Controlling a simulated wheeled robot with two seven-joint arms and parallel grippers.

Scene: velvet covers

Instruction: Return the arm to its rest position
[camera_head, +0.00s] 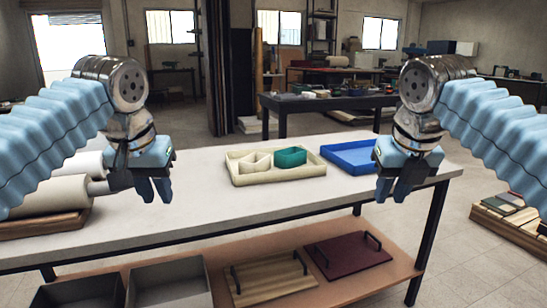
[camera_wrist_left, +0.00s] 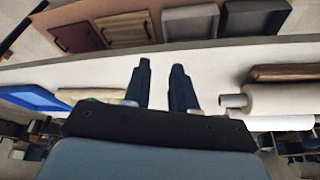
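My left gripper (camera_head: 155,190) hangs over the left part of the white table (camera_head: 215,212), fingers pointing down. In the left wrist view its two dark fingers (camera_wrist_left: 162,75) stand apart with nothing between them. My right gripper (camera_head: 393,190) hangs near the right end of the table, just beside the blue tray (camera_head: 350,157). Its fingers show a gap and hold nothing that I can see. Both arms are raised at either side of the head view, clear of the tabletop objects.
A cream tray (camera_head: 237,180) holds a green piece (camera_head: 290,157) and cream pieces. Pale rolls (camera_head: 55,195) lie on a wooden board at left. The lower shelf holds grey bins (camera_head: 170,284), a wooden board (camera_head: 268,279) and a maroon board (camera_head: 349,256). The middle tabletop front is clear.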

